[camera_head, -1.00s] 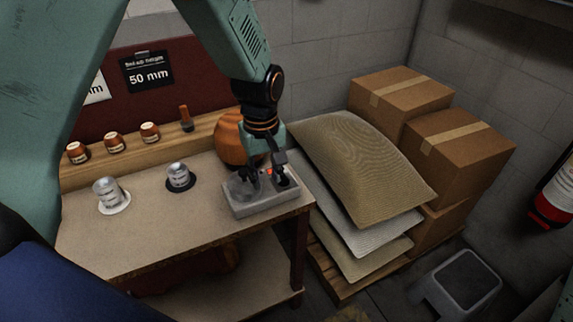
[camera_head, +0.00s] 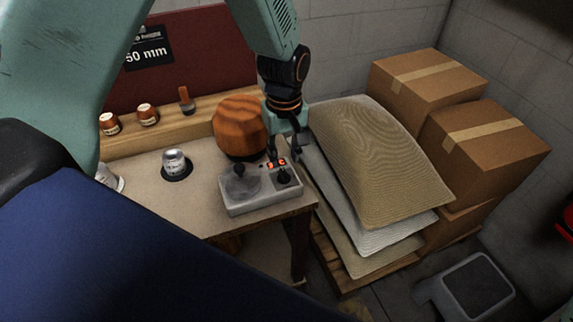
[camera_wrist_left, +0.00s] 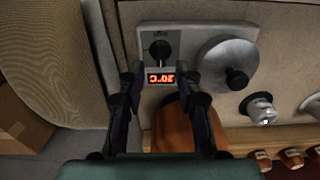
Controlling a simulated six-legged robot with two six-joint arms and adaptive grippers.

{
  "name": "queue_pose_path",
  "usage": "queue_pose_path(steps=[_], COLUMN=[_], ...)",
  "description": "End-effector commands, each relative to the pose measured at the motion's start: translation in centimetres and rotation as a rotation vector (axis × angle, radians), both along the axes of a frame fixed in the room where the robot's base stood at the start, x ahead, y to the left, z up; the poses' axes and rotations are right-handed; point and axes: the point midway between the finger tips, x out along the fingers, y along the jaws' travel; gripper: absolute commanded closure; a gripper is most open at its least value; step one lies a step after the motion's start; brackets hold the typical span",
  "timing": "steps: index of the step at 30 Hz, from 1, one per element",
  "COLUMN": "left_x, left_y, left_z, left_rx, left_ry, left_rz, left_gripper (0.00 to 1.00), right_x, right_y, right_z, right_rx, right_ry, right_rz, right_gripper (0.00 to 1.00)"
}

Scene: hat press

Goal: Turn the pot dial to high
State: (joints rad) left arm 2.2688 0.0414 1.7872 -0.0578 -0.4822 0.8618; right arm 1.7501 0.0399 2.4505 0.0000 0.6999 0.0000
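The pot unit (camera_head: 262,199) is a grey box at the table's front right corner. Its black dial (camera_head: 288,177) is on the right of its top, beside a lit red display (camera_head: 277,163). In the left wrist view the dial (camera_wrist_left: 160,50) lies just beyond the fingertips, under a small label, and the display reads 20°C upside down. My left gripper (camera_head: 284,153) is above the unit's back right part. In the wrist view its two fingers (camera_wrist_left: 159,78) are apart with nothing between them, and the dial looks untouched. My right gripper is not in view.
A round grey lid (camera_head: 241,187) with a black knob is left of the dial. A metal can (camera_head: 175,162) is on the table. Stacked sacks (camera_head: 380,165) and cardboard boxes (camera_head: 490,150) fill the right side.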

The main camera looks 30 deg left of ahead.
Motion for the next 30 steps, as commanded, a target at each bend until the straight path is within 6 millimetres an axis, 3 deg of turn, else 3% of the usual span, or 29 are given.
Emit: queue_pose_path(steps=[3,9,21,30], left_x=[-0.2,-0.1,0.3,0.4], left_y=[0.0,0.1,0.1,0.1], left_z=[-2.2,-4.6,-5.3,-5.3], left_rx=[0.000,0.000,0.000,0.000], left_ry=[0.003,0.001,0.000,0.000], left_rz=[0.000,0.000,0.000,0.000], left_gripper=[0.66,0.66,0.66,0.92], right_x=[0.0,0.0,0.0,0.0], right_y=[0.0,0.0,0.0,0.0], right_z=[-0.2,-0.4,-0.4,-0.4], right_rx=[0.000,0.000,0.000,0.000], right_ry=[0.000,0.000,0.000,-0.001], right_rz=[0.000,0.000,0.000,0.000], right_gripper=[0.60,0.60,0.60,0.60])
